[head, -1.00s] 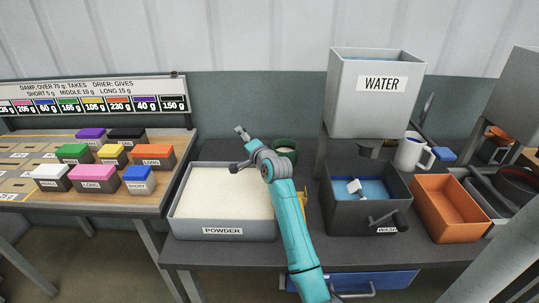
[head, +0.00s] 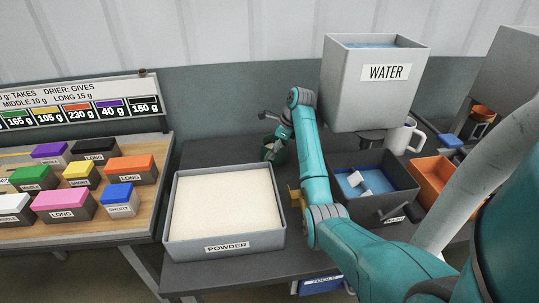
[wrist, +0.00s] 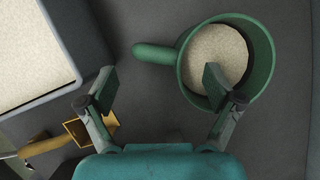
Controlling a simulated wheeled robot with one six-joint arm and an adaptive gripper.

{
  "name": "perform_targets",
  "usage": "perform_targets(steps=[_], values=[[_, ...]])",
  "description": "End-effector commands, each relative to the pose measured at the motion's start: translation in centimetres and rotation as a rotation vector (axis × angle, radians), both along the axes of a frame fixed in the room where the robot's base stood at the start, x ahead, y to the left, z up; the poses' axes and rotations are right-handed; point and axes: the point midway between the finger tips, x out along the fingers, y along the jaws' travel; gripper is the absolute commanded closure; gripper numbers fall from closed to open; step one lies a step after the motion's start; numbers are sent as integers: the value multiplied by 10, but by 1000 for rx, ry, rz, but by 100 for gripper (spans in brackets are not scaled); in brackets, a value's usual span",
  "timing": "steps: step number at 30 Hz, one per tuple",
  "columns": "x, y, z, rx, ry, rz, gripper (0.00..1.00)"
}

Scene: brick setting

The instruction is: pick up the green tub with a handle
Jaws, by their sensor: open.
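The green tub (wrist: 266,58) stands upright on the dark bench, holding pale powder. Its handle (wrist: 155,53) points left in the wrist view. In the head view the tub (head: 281,157) is behind the powder tray's right corner, partly hidden by my gripper. My gripper (wrist: 160,84) is open, with nothing held. The handle's line lies between the fingers, farther up the picture. I cannot tell the height gap. In the head view my gripper (head: 274,132) is just above the tub.
The powder tray (head: 224,246) is close on the left. A brass tool with a wooden handle (wrist: 42,146) lies near the left finger. The dark basin (head: 372,208), orange bin (head: 420,188) and water tank (head: 350,95) are to the right. Colored blocks sit on the left table.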

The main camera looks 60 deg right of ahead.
Motion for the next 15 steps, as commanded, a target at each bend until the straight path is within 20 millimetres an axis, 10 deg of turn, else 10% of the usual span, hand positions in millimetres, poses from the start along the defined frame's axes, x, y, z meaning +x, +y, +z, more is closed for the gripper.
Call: perform_targets(steps=[15], values=[[18,14,-52,-1,-1,4,9]])
